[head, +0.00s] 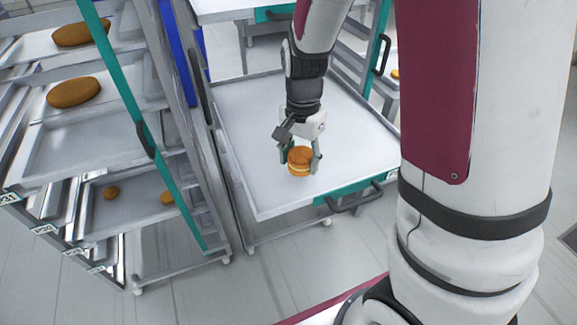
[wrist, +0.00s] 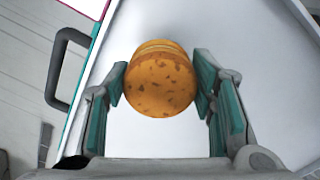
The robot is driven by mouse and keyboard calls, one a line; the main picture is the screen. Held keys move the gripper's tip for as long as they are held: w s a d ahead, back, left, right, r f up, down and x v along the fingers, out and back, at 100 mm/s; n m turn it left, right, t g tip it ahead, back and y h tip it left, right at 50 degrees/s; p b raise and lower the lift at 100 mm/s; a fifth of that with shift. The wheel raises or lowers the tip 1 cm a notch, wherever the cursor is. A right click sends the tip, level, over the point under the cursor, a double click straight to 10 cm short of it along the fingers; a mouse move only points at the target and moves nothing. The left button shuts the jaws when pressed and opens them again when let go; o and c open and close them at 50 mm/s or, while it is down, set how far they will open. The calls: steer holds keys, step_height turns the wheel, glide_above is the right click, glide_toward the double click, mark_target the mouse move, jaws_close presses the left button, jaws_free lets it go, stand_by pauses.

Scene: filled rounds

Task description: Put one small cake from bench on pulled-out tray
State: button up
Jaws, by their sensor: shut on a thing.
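A small round layered cake (head: 300,160), orange-brown with a pale band, is between the fingers of my gripper (head: 300,158). In the wrist view the cake (wrist: 159,80) sits between the green finger pads of my gripper (wrist: 160,85), and its speckled top shows. My gripper is shut on it. The pulled-out tray (head: 245,130) is a pale, wide, flat tray with a teal front edge and a dark handle; it lies below the cake and shows no other item. I cannot tell whether the cake touches the tray. The bench is not clearly in view.
A rack (head: 130,150) at the left holds several trays with brown loaves (head: 73,92) and small round items (head: 167,198). Its teal upright stands near the pulled-out tray's left side. The tray's dark handle (head: 356,200) juts out at the front. Most of the tray is clear.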

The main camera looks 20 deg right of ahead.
mark_target(286, 179)
steer(key=a, duration=0.1)
steer(key=w+a, duration=0.1)
steer(key=a, duration=0.1)
steer(key=shift+f, duration=0.15)
steer(key=shift+w+f, duration=0.1)
steer(key=shift+f, duration=1.65)
steer(key=shift+f, duration=0.1)
steer(key=o, duration=0.8)
steer(key=shift+f, duration=0.1)
